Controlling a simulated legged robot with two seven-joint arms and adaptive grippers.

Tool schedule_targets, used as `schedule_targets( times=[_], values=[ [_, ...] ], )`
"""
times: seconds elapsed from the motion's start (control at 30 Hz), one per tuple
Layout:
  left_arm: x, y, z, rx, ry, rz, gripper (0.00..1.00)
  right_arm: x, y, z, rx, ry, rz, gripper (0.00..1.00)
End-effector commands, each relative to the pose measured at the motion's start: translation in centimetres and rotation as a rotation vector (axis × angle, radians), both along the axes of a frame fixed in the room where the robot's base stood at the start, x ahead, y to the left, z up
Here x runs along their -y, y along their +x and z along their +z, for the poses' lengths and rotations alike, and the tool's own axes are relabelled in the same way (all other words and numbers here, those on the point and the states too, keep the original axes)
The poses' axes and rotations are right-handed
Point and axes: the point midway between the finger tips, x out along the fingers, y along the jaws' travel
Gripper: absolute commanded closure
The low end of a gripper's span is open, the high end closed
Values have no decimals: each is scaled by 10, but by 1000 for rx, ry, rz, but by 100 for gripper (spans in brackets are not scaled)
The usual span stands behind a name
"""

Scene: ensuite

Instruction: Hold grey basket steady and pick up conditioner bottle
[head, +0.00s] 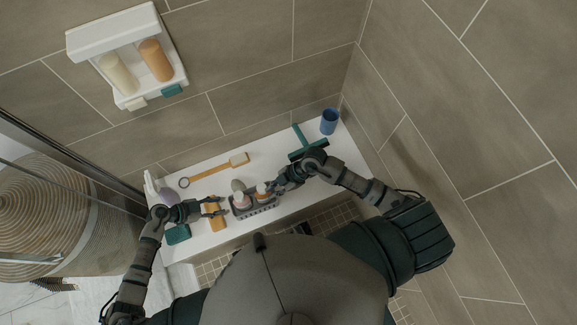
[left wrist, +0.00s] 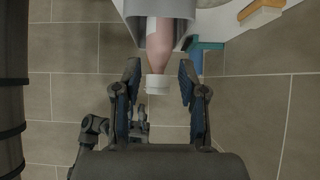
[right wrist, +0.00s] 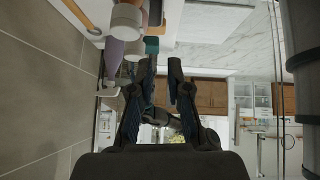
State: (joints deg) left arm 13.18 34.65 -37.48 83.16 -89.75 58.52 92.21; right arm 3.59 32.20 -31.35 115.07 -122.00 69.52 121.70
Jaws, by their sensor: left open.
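The grey basket (head: 262,208) stands on the white ledge and holds small bottles. A pinkish bottle with a white cap (head: 240,200) stands in its left part; in the left wrist view this bottle (left wrist: 160,42) has its cap toward my fingers. An orange-brown bottle (head: 262,190) stands in the right part. I cannot tell by label which is the conditioner. My left gripper (head: 221,206) is open and empty, left of the basket, with its fingers (left wrist: 158,88) either side of the cap's line. My right gripper (head: 279,189) is at the basket's right end; its grip is unclear.
An orange bottle (head: 215,220), a teal box (head: 178,234) and a purple bottle (head: 167,196) are on the ledge at left. A brush (head: 215,172) lies behind. A teal squeegee (head: 303,142) and blue cup (head: 329,121) are at right. A wall shelf (head: 130,60) hangs above.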

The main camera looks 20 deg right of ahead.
Motion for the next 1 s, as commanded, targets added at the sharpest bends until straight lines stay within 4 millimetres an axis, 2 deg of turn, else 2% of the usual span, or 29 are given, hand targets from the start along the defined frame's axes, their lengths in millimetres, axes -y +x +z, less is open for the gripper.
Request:
schedule_targets(
  times=[0.03,0.13,0.2,0.3,0.47,1.0],
  values=[
    [0,0,0,0,0,0,58,16,0,-7,-21,-90,-8,83],
    [0,0,0,0,0,0,58,40,0,-16,-57,-226,-41,83],
    [0,0,0,0,0,0,58,50,-1,-19,-70,-278,-58,83],
    [0,0,0,0,0,0,58,54,-1,-26,-79,-310,-70,83],
    [0,0,0,0,0,0,58,45,-1,-46,-82,-310,-72,83],
    [0,0,0,0,0,0,58,2,0,-152,-81,-308,-71,83]
  ],
)
